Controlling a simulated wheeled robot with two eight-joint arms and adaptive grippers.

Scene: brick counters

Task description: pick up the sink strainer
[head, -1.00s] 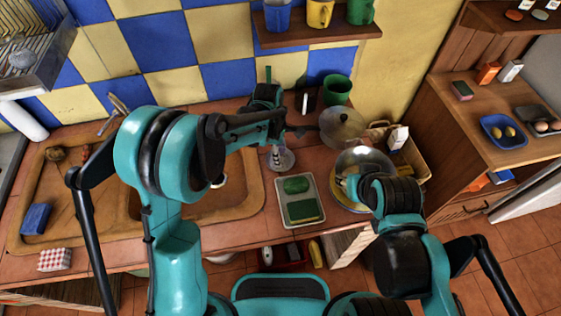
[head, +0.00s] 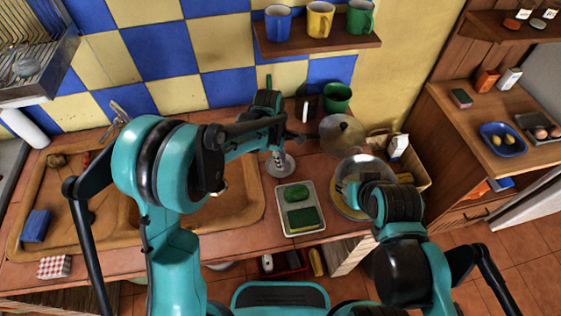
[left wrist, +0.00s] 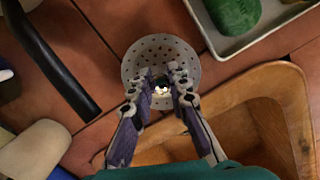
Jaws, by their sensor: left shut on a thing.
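The sink strainer (head: 279,165) is a pale, round, perforated disc with an upright middle knob, on the tiled counter between the sink and the metal tray. It also shows in the left wrist view (left wrist: 160,50). My left gripper (left wrist: 162,84) is above the strainer, shut on its middle knob, which the fingers partly hide. In the head view my left gripper (head: 278,145) points down at it. I cannot tell whether the disc touches the counter. My right arm is over the glass-like bowl at the right; its fingers are not clear.
A metal tray (head: 281,218) with a green soap-like piece (head: 296,194) and a green sponge (head: 303,218) lies just right of the strainer. The brown sink (head: 238,222) is to the left. A pot lid (head: 342,136) and green cup (head: 337,97) stand behind right.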

